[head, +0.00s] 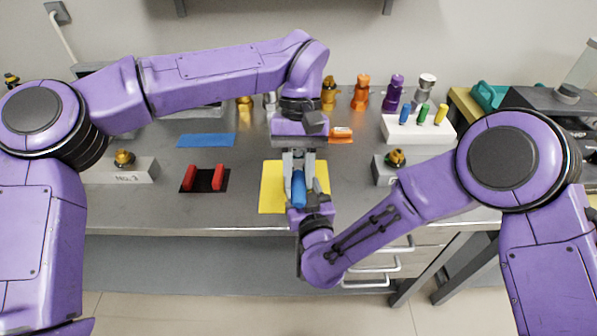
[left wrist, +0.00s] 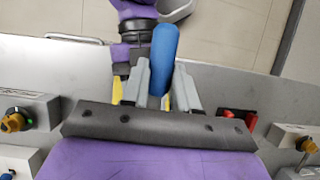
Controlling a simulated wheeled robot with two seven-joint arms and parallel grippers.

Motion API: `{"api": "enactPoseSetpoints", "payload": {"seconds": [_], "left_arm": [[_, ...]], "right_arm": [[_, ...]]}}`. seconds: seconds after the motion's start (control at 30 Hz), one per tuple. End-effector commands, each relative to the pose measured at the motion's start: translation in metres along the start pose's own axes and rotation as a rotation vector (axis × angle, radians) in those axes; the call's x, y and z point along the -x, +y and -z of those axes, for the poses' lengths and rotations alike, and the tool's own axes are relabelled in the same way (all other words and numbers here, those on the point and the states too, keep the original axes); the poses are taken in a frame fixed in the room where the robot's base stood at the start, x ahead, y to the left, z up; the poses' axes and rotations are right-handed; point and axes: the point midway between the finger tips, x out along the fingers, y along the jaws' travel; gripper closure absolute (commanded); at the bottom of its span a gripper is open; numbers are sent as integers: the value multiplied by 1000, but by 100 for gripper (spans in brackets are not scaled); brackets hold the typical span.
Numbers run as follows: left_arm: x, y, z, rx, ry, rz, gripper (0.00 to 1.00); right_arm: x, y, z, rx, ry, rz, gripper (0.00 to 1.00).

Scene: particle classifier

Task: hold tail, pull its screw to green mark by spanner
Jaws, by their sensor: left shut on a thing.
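A blue rod-like part (head: 299,190), perhaps the tail, is over the yellow mat at the table's front. My left gripper (head: 299,172) reaches down from above and is shut on it. In the left wrist view the blue part (left wrist: 164,50) stands out between the grey fingers. My right gripper (head: 313,208) is at the near end of the blue part; its fingers are hidden, and I cannot tell whether it touches. I cannot make out a screw, a green mark on the part, or a spanner.
The yellow mat (head: 269,194) lies under the hands. Two red blocks (head: 219,177) stand on a black mat at left. A blue mat (head: 206,140) lies behind them. A white block (head: 395,131) holds small coloured pegs at the back right. Labelled blocks stand at both sides.

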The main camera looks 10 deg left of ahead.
Motion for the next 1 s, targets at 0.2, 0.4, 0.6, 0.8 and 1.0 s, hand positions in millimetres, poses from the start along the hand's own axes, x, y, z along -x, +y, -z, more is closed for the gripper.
{"api": "enactPoseSetpoints", "payload": {"seconds": [0.2,0.4,0.6,0.8,1.0], "left_arm": [[0,0,0,0,0,0,100],[2,0,3,1,1,0,100],[3,0,7,1,1,0,100],[4,0,10,1,0,0,81],[4,0,10,0,0,0,100]], "right_arm": [[0,0,0,0,1,0,100],[0,0,0,0,1,0,100],[0,0,0,0,1,0,100],[0,0,0,0,1,0,100],[0,0,0,0,1,0,100]]}}
